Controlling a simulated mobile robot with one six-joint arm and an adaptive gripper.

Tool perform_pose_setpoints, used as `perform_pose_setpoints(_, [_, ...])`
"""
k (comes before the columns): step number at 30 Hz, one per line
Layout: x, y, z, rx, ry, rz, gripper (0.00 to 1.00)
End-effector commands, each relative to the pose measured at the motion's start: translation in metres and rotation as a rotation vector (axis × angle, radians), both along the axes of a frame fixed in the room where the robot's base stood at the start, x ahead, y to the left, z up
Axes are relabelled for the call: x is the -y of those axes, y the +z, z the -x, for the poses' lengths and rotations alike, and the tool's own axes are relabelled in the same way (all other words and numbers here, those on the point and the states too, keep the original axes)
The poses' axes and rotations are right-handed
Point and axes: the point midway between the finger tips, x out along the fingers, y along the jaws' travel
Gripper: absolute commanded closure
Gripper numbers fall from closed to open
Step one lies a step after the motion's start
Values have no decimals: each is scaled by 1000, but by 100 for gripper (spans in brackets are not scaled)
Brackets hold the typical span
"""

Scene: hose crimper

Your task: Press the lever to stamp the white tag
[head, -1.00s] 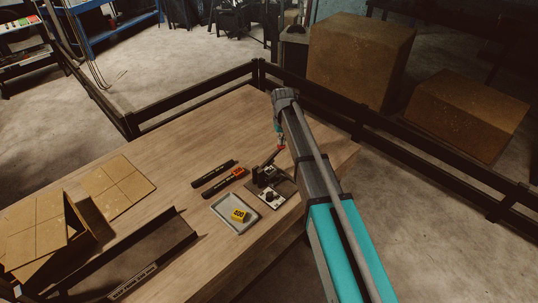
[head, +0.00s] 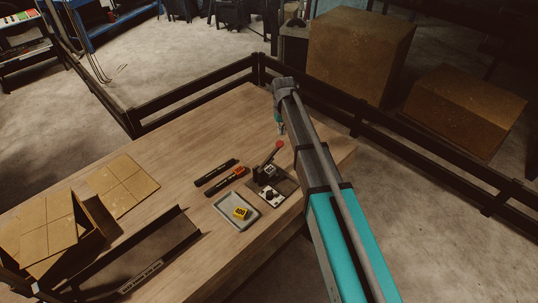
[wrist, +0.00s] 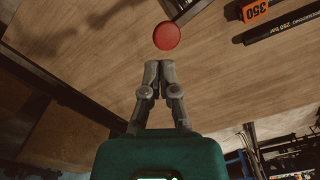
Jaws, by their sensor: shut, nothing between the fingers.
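The lever's red knob (head: 280,144) is at the upper end of a dark arm that slants up from the small dark press (head: 284,187). It also shows as a red disc in the wrist view (wrist: 166,36). A small whitish piece (head: 270,170), perhaps the white tag, shows at the press beside the lever; any mark on it is too small to tell. My gripper (head: 281,131) is just above the knob in the head view. In the wrist view my gripper (wrist: 157,66) has its fingertips together, empty, with a gap between them and the knob.
A grey tray (head: 222,209) holds a yellow block (head: 240,213). Two black bars (head: 215,172) lie behind it, with an orange 350 block (head: 239,171) at one. Cardboard boxes (head: 45,235) and a dark channel (head: 150,255) are at left. The far table is clear.

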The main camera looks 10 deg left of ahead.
Motion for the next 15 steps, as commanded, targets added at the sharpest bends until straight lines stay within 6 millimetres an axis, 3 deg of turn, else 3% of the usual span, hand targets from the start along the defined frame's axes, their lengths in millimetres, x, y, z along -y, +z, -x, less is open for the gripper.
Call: perform_pose_setpoints(15, [0,32,0,0,0,0,100])
